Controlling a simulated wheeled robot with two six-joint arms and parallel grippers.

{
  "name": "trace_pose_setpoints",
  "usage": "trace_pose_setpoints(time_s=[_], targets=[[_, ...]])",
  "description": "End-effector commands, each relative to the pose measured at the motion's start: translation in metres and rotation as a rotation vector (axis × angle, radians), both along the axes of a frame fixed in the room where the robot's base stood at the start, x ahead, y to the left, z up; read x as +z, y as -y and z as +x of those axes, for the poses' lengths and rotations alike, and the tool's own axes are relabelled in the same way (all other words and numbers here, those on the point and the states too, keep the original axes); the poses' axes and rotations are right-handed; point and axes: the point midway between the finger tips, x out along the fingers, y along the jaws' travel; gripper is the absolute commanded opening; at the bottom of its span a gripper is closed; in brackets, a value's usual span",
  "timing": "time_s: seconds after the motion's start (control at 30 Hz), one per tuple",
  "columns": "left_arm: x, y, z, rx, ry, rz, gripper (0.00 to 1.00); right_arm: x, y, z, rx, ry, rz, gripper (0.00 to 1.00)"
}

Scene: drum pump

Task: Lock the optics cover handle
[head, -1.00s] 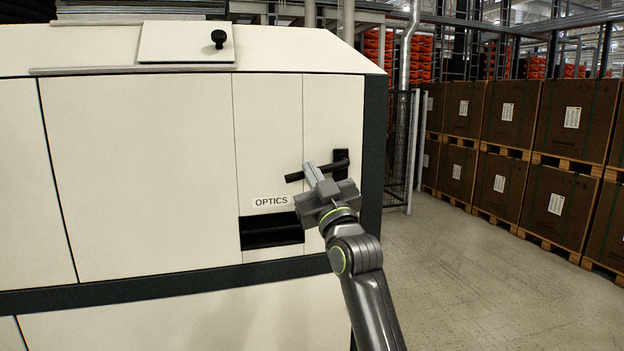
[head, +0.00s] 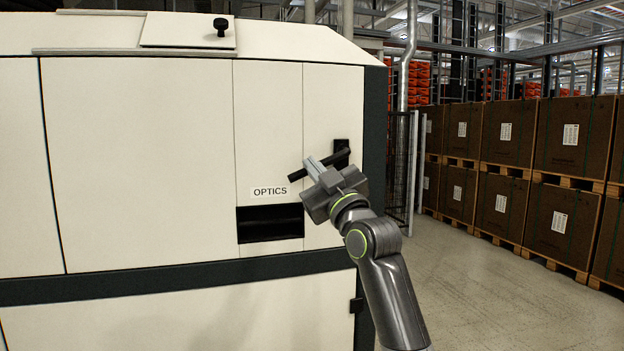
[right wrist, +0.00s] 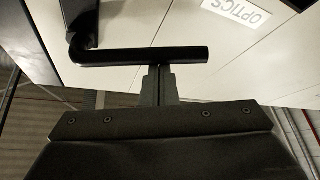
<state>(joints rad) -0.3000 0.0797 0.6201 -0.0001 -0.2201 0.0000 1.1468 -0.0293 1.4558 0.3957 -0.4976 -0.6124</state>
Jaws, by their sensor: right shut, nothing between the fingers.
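The optics cover handle (head: 322,164) is a black lever on the white panel, with its pivot mount (head: 341,154) at the right. In the head view it slopes down to the left from the pivot. The OPTICS label (head: 269,191) is at its lower left. My left gripper is not in view.
A black recessed slot (head: 270,223) lies below the label. A lid with a black knob (head: 221,26) sits on top of the machine. Stacked brown boxes (head: 510,128) on pallets stand at the right. The floor between (head: 470,290) is clear.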

Motion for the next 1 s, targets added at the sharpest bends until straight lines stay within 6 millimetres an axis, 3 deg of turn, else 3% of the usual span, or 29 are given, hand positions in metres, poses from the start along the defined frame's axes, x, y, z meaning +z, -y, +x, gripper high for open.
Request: trace_pose_setpoints(time_s=[0.03,0.1,0.6,1.0], targets=[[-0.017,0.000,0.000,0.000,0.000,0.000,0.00,-0.011,0.001,0.001,-0.002,0.006,-0.024,0.00],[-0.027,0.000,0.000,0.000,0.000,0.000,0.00,-0.013,0.003,0.001,-0.003,0.016,-0.057,0.00],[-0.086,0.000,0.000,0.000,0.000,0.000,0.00,-0.033,0.017,0.005,-0.003,0.101,-0.353,0.00],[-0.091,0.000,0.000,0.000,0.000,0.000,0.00,-0.048,0.041,0.013,-0.002,0.206,-0.716,0.00]])
